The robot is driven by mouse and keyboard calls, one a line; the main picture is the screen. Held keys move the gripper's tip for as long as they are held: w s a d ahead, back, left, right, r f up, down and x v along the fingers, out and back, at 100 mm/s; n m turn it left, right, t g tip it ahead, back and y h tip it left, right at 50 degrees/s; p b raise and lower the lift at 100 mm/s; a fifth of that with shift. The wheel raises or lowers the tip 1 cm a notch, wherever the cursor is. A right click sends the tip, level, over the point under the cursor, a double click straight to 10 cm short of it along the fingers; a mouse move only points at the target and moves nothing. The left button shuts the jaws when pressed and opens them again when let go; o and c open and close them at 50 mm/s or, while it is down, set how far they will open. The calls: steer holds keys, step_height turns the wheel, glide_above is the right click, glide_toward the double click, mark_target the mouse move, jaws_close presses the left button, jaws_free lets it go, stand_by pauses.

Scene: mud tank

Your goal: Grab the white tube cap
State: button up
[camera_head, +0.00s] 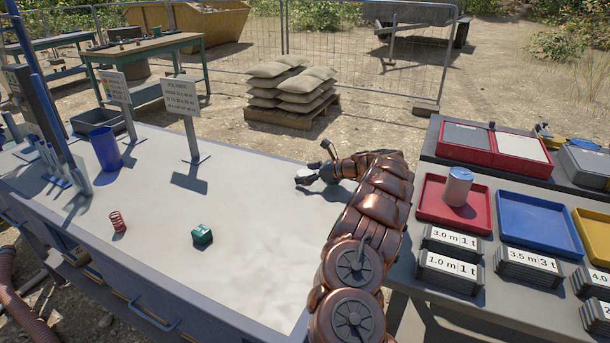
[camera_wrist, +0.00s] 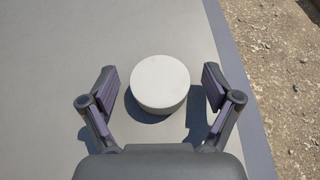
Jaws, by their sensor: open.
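The white tube cap (camera_wrist: 160,84) is a short round disc lying flat on the pale grey table top. In the wrist view it sits between the two fingers of my gripper (camera_wrist: 160,90), with a gap on each side. My gripper is open and holds nothing. In the head view my gripper (camera_head: 306,180) is low over the far right part of the table. There the cap is a small white patch (camera_head: 307,173) at the fingers, mostly hidden.
The table top (camera_head: 150,260) is clear around the cap. A green block (camera_head: 202,235), red spring (camera_head: 117,221), blue cup (camera_head: 105,149) and sign (camera_head: 181,99) stand to the left. Trays, including a red one (camera_head: 430,205), and number plates are on the right.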

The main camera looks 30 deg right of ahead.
mark_target(306, 173)
steer(key=c, duration=0.9)
step_height(306, 173, up, 4)
steer(key=shift+f, duration=0.25)
steer(key=s+a, duration=0.2)
steer(key=s, duration=0.3)
steer(key=s+a+r+b, duration=0.1)
steer(key=s+a, duration=0.1)
steer(key=s, duration=0.2)
steer(key=s+a, duration=0.2)
steer(key=s, duration=0.3)
steer(key=shift+s+r, duration=0.2)
steer(key=shift+s, duration=0.15)
